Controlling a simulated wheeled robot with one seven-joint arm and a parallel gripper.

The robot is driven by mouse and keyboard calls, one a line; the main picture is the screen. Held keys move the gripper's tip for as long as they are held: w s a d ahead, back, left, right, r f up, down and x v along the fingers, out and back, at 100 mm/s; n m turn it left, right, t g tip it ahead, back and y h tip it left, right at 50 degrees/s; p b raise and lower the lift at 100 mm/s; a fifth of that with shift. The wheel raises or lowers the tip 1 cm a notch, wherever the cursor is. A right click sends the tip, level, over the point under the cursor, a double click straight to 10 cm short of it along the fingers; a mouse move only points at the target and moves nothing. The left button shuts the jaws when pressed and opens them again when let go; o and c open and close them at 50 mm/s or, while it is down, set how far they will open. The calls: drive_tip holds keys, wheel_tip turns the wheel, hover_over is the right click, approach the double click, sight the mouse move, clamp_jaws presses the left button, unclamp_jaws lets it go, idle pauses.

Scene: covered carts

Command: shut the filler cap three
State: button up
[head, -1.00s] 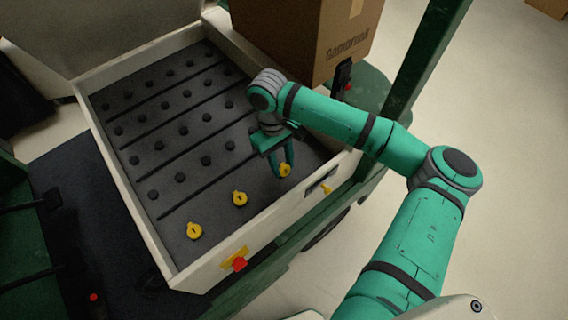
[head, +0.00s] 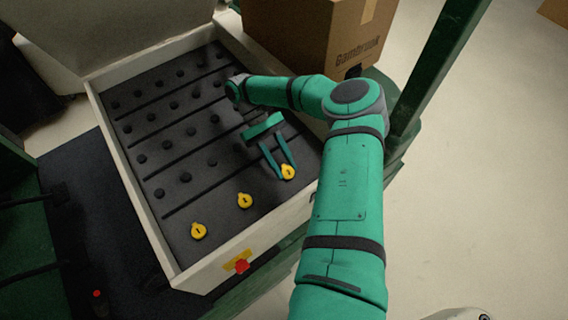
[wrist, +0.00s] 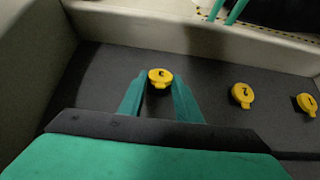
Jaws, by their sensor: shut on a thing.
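The yellow filler cap three (head: 288,173), marked 3, sits at the right end of a row of three caps near the front wall of the tray. It also shows in the wrist view (wrist: 160,73). My gripper (head: 287,175) has its two teal fingers on either side of this cap, shut on it; the fingertips also show in the wrist view (wrist: 160,82). The cap's lower side is hidden. Cap two (head: 245,201) and cap one (head: 199,231) stand to its left in the head view, clear of my fingers.
The dark tray floor has rows of black knobs (head: 186,178) and thin ridges. A pale wall (head: 150,232) rims it. A red knob (head: 242,266) on a yellow plate is on the front wall. A cardboard box (head: 310,40) stands behind, beside a green post (head: 440,55).

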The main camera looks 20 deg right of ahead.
drive_tip(key=shift+w, duration=0.15)
drive_tip(key=shift+d+f, duration=0.1)
idle(0.3)
drive_tip(key=o, duration=1.1)
drive_tip(key=shift+c, duration=0.2)
drive_tip(key=v, duration=1)
drive_tip(key=shift+w+a, duration=0.3)
drive_tip(key=shift+a, duration=0.05)
drive_tip(key=shift+c, duration=0.2)
